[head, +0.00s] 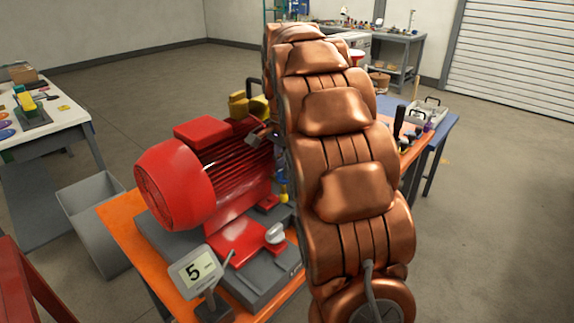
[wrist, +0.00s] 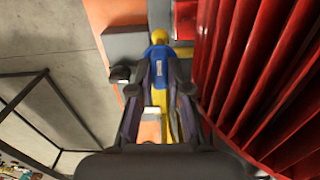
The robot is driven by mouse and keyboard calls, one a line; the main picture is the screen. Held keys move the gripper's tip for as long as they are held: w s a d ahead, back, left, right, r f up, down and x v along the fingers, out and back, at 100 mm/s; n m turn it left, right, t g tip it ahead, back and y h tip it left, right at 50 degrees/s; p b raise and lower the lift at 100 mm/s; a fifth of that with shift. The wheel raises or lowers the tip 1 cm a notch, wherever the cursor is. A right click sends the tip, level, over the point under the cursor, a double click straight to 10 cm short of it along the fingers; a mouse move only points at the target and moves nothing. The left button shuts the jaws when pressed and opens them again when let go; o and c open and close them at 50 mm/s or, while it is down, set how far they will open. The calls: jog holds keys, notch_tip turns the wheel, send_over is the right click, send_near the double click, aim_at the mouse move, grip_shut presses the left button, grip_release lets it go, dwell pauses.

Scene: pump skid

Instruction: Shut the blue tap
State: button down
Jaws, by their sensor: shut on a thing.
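The blue tap (wrist: 160,68) shows in the wrist view as a blue piece with a yellow rounded end above it and a yellow strip below. My gripper (wrist: 159,84) has its two dark fingers on either side of the blue piece and is shut on it. The exact contact at the fingertips is small and hard to make out. In the head view my copper-coloured arm hides most of the tap and gripper; only small blue and yellow bits show beside the red motor (head: 205,170).
The motor's red fins (wrist: 265,75) stand close on the right in the wrist view. A grey bin (head: 95,225) stands left of the bench. Open floor lies beyond.

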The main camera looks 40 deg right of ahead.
jog(key=shift+a, duration=0.2)
jog(key=c, duration=1.4)
grip_release()
jog(key=shift+w+a, duration=0.1)
jog(key=shift+d+r, duration=0.1)
jog(key=shift+d, duration=0.1)
jog(key=shift+r, duration=3.65)
jog(key=shift+a, duration=0.1)
